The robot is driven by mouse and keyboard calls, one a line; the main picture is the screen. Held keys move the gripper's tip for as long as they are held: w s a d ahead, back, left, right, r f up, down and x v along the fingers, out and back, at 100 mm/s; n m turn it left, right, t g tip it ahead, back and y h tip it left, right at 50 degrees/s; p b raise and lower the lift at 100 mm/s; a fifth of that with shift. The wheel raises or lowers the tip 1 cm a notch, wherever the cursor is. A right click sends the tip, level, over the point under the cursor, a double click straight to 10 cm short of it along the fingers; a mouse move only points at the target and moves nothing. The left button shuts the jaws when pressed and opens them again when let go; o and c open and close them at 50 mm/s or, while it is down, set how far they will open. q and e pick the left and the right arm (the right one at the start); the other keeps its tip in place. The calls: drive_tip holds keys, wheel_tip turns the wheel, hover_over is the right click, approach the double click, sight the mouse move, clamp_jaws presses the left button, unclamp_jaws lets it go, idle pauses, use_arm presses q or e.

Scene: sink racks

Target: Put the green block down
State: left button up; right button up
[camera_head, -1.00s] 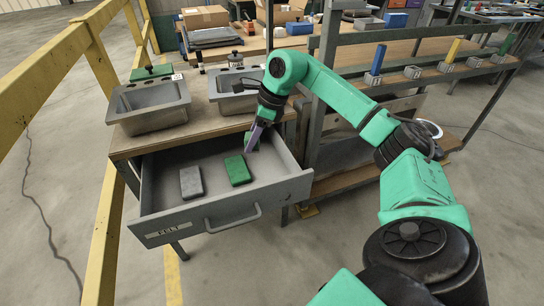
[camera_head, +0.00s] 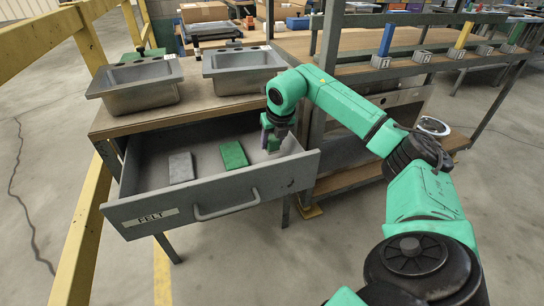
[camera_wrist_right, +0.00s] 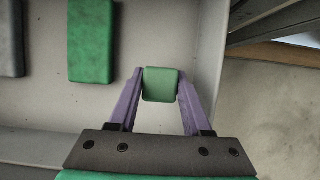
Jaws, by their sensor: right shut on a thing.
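My right gripper (camera_head: 268,142) points down into the right end of the open drawer (camera_head: 215,198). In the right wrist view its purple fingers (camera_wrist_right: 160,88) are shut on a small green block (camera_wrist_right: 161,82), one finger on each side. The held block is near the drawer's right wall; I cannot tell whether it touches the drawer floor. A larger flat green block (camera_head: 233,154) lies in the drawer to the left of the gripper. It also shows at the top of the right wrist view (camera_wrist_right: 91,40). My left gripper is out of view.
A grey block (camera_head: 181,167) lies left of the larger green one. The drawer front bears a FELT label (camera_head: 151,217) and a handle. Two metal sinks (camera_head: 137,85) stand on the bench above. A rack post (camera_head: 318,120) rises right of the drawer.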

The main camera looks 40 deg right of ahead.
sight(272, 151)
wheel_tip(272, 151, down, 3)
drive_tip(key=shift+f+b, duration=0.2)
drive_tip(key=shift+b, duration=0.1)
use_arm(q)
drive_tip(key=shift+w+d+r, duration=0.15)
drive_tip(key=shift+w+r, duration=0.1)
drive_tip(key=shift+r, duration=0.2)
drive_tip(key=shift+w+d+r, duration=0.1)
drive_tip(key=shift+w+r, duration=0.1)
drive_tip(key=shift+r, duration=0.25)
use_arm(e)
drive_tip(key=shift+f, duration=0.35)
drive_tip(key=o, duration=1.2)
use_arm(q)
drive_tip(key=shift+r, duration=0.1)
use_arm(e)
drive_tip(key=shift+r, duration=0.15)
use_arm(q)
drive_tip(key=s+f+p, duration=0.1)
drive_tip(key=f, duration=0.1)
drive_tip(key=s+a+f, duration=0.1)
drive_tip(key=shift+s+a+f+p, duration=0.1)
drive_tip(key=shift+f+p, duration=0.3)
use_arm(e)
drive_tip(key=v, duration=1.2)
drive_tip(key=shift+a, duration=0.1)
